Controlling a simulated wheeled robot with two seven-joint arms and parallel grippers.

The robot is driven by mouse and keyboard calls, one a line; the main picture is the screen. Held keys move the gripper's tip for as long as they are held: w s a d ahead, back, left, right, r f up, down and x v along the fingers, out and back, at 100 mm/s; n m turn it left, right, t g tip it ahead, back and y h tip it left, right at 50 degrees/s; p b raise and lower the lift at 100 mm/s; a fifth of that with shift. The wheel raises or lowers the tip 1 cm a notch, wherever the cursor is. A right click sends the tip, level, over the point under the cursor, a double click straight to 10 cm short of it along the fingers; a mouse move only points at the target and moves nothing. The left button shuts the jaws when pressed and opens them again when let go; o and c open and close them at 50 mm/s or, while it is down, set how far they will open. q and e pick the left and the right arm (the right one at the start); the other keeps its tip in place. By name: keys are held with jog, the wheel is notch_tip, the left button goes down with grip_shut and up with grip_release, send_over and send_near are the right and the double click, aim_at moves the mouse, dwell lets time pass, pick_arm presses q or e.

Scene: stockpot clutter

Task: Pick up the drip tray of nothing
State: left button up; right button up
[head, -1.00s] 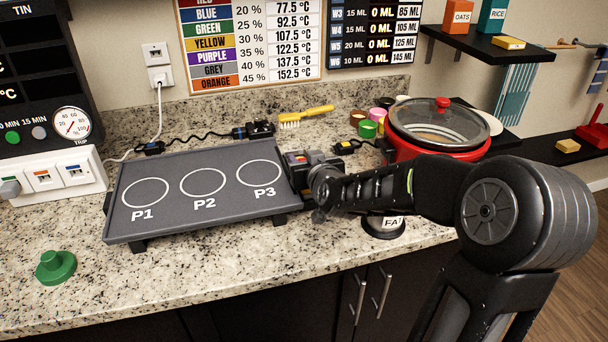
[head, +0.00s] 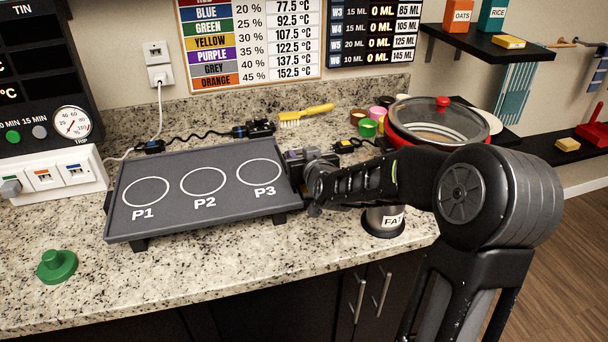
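The dark grey griddle plate (head: 225,207), marked P1, P2 and P3, stands on short feet on the granite counter. I cannot make out a separate drip tray; part of the griddle's right end is hidden by my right arm. My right gripper (head: 308,186) is at that right end, close against the plate's edge. Its fingers are small and partly hidden, so I cannot tell whether they are open or touch anything. My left gripper is not in view.
A metal cup (head: 383,222) with a partly hidden label beginning "FA" stands under my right forearm. A red pot (head: 398,140) with a glass lid is behind the arm. A green knobbed object (head: 56,267) sits front left. The counter before the griddle is clear.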

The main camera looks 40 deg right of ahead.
grip_shut()
jog(key=shift+r, duration=0.2)
dwell(0.4)
jog(key=shift+r, duration=1.25)
notch_tip(320, 180, up, 7)
jog(key=p, duration=0.2)
jog(key=shift+p, duration=0.4)
jog(key=shift+r, duration=0.1)
